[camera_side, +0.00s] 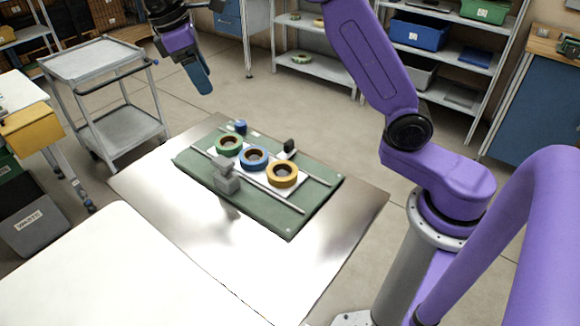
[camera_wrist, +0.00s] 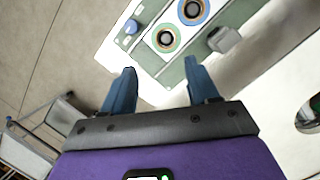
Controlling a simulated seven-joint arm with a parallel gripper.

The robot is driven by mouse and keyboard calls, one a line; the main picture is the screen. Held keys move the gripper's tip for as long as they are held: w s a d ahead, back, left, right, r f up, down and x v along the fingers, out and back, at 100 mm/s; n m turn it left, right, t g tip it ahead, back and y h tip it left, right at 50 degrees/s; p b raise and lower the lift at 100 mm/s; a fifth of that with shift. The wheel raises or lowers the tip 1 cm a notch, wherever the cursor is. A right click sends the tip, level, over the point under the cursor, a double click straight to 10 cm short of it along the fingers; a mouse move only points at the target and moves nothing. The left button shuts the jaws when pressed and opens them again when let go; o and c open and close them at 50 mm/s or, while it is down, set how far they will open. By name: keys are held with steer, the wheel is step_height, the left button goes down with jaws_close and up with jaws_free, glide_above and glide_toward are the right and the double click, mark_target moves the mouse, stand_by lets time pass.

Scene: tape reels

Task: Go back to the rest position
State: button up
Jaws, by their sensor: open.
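My gripper (camera_side: 200,82) hangs in the air beyond the far left edge of the table in the side view. In the wrist view its two blue fingers (camera_wrist: 160,75) stand wide apart with nothing between them. A green tape reel (camera_side: 218,146), a blue reel (camera_side: 243,159) and an orange reel (camera_side: 270,177) lie in a row on a green board (camera_side: 290,222). The green reel (camera_wrist: 165,50) and part of the blue reel (camera_wrist: 182,17) show in the wrist view, ahead of the fingers and apart from them. The orange reel is outside the wrist view.
A grey block (camera_side: 227,182) stands at the board's near-left edge, with thin rails along the board. A small blue knob (camera_side: 240,126) sits at the far corner. The metal table (camera_side: 155,188) is otherwise bare. A grey cart (camera_side: 88,62) stands left; shelves (camera_side: 450,40) stand behind.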

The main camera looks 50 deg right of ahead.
steer(key=s+f+n+t+y, duration=0.2)
steer(key=s+f, duration=0.1)
steer(key=s, duration=1.6)
steer(key=s+d+f, duration=0.3)
steer(key=s+d, duration=0.1)
steer(key=s, duration=0.3)
steer(key=s+d+f+y, duration=0.1)
steer(key=s+d+f, duration=0.2)
steer(key=s, duration=0.5)
steer(key=shift+d+f, duration=0.35)
steer(key=shift+d, duration=0.2)
